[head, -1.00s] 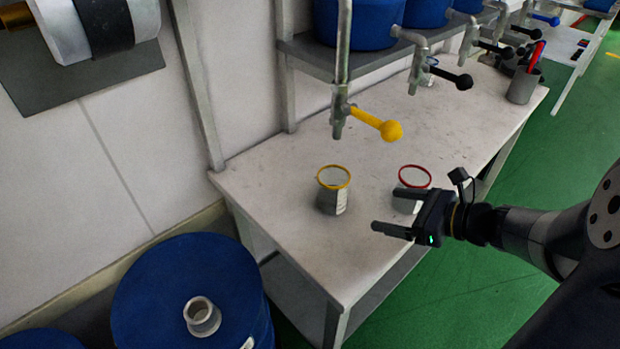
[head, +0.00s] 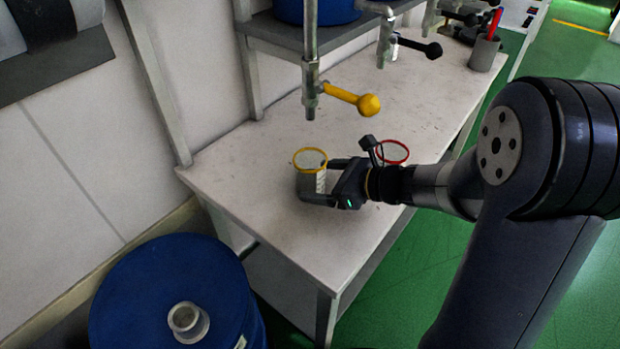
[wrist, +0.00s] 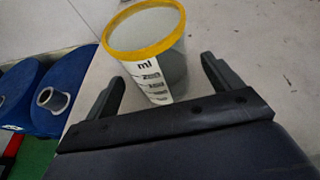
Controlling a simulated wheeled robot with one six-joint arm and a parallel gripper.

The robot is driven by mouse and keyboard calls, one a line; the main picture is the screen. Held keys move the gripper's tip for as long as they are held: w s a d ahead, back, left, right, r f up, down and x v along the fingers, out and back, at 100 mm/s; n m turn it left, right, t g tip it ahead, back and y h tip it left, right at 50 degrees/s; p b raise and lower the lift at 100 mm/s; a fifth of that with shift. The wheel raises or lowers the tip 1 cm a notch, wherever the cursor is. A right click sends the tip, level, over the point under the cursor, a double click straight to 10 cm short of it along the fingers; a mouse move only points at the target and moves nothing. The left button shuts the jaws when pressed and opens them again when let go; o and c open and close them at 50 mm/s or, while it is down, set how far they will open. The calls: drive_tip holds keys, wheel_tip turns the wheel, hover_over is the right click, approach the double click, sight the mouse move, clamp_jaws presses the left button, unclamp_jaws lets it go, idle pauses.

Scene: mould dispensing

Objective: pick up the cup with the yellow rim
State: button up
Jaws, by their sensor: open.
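The cup with the yellow rim (head: 311,162) stands upright on the white bench, below the tap with the yellow handle. In the wrist view this cup (wrist: 150,55) shows its yellow rim and a label with ml marks. My gripper (head: 318,181) is open, with its fingertips at the cup in the head view. In the wrist view my gripper's fingers (wrist: 163,78) point toward the cup, one to each side of it, with a gap on the right. I cannot tell whether a finger touches it. The cup's lower part is partly hidden by a finger in the head view.
A cup with a red rim (head: 393,152) stands to the right, partly behind my gripper. The tap with the yellow handle (head: 350,98) hangs above the bench (head: 240,180). Blue drums (head: 165,290) stand at the lower left. A grey holder (head: 484,53) stands farther back.

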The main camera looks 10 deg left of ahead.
drive_tip(key=shift+w+a+f, duration=0.15)
drive_tip(key=shift+a+f, duration=0.05)
drive_tip(key=shift+a, duration=0.25)
drive_tip(key=c, duration=1.2)
drive_tip(key=shift+o, duration=0.2)
drive_tip(key=shift+r, duration=0.15)
